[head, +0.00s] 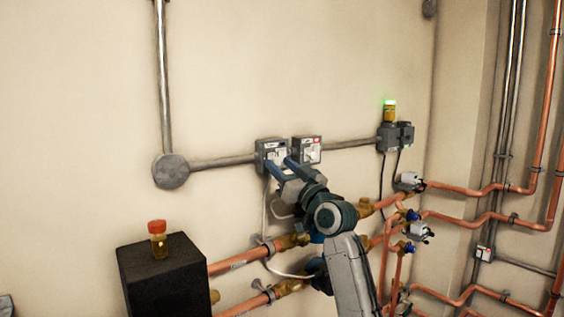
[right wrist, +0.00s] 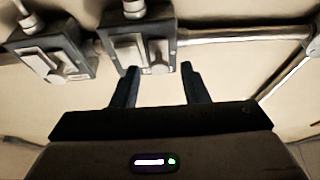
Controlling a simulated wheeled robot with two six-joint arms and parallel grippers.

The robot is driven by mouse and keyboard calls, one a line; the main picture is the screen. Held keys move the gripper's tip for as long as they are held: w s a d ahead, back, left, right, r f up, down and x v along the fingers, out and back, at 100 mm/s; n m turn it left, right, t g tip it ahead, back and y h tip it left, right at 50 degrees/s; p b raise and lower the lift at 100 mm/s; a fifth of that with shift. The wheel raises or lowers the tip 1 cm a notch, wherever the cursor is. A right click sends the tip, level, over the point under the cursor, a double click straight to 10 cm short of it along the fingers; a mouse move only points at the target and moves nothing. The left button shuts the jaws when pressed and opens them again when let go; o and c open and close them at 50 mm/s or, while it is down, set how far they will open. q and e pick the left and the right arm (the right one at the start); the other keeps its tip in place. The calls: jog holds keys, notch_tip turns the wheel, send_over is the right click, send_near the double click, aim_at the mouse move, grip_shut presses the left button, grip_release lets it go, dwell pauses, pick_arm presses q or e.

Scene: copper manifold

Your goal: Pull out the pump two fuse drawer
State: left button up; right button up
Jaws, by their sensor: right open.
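Two grey fuse boxes hang side by side on the wall conduit: a left one (head: 271,147) and a right one (head: 307,148). Their labels are too small to read, so I cannot tell which is pump two. My right gripper (head: 280,165) is open at the left box, its blue fingers pointing at its lower front. The right wrist view looks inverted; there the left box (right wrist: 137,44) lies just beyond the spread fingers (right wrist: 159,70), with pale front parts between them. The right box (right wrist: 50,55) is beside it. Nothing is held. My left gripper is out of view.
A round junction box (head: 171,171) is left on the conduit. A unit with a lit green lamp (head: 390,103) is at the right. Copper pipes (head: 465,222) with valves run below and right. A black box (head: 165,277) carries a red-capped bottle (head: 157,240).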

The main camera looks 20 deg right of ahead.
jog(key=shift+w, duration=0.2)
grip_shut()
jog(key=s, duration=0.2)
jog(key=shift+s+d+f, duration=0.1)
jog(key=shift+s+d, duration=0.25)
jog(key=shift+d, duration=0.05)
grip_release()
jog(key=shift+s+d, duration=0.1)
jog(key=shift+s, duration=0.15)
